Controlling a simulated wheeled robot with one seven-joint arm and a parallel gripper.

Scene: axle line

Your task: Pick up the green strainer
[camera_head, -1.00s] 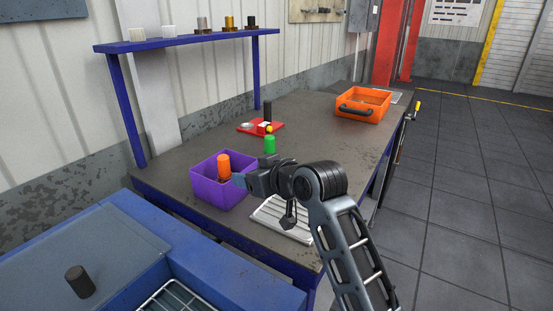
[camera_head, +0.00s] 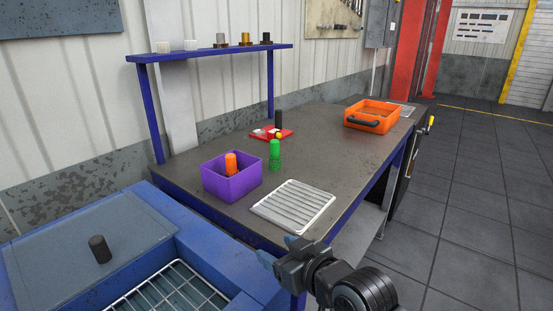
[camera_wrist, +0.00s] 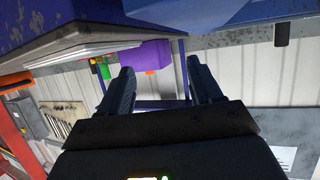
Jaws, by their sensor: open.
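The green strainer (camera_head: 275,155) stands upright on the workbench, just right of and behind the purple bin (camera_head: 240,186). Its lower part looks like mesh. In the wrist view, which is upside down, a small part of the green strainer (camera_wrist: 104,70) shows beside the left finger. My gripper (camera_head: 277,250) is open and empty. It is off the near edge of the bench, apart from the strainer, with the white ribbed tray between them. In the wrist view both fingers of my gripper (camera_wrist: 160,66) are spread, with nothing between them.
An orange cylinder (camera_head: 231,163) stands in the purple bin. A white ribbed tray (camera_head: 294,205) lies at the near bench edge. A red holder (camera_head: 262,134) with a black cylinder (camera_head: 278,121) is behind the strainer. An orange crate (camera_head: 371,116) stands farther back. The bench between is clear.

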